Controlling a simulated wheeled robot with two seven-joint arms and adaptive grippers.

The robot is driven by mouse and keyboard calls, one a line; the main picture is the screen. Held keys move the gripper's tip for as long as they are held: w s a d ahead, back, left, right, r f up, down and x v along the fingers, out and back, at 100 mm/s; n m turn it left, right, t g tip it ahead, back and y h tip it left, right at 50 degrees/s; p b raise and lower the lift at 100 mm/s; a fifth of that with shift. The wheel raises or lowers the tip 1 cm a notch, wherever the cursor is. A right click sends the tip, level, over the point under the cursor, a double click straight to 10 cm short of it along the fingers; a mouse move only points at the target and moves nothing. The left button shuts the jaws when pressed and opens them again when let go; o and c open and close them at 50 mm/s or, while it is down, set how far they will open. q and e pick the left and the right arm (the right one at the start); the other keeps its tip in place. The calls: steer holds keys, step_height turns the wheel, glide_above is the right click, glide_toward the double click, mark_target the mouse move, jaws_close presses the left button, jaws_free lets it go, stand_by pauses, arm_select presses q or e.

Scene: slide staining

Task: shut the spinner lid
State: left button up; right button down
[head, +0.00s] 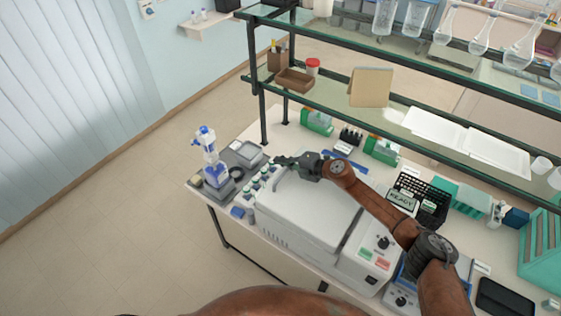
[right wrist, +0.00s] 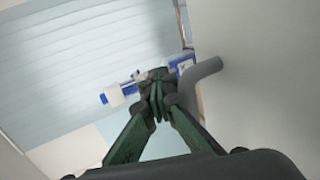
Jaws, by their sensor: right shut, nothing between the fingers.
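The spinner is a white box (head: 345,262) on the bench, with coloured buttons and a black knob on its right front panel. Its pale lid (head: 310,212) lies over the top and looks down; I cannot tell whether it is fully closed. My right gripper (head: 281,161) is shut and empty by the lid's far left edge. In the right wrist view, the shut fingertips (right wrist: 157,96) are beside a grey bent handle (right wrist: 205,70) on a pale surface (right wrist: 262,75); contact is unclear. My left gripper is not in view.
A blue-and-white bottle (head: 208,150) stands on a grey tray left of the spinner, near several small vials. A READY sign (head: 402,199) and a black rack (head: 433,203) are to the right. Glass shelves (head: 330,110) overhang the back. Open floor lies left.

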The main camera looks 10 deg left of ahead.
step_height(320, 180, up, 14)
steer(key=p, duration=0.3)
stand_by(0.3)
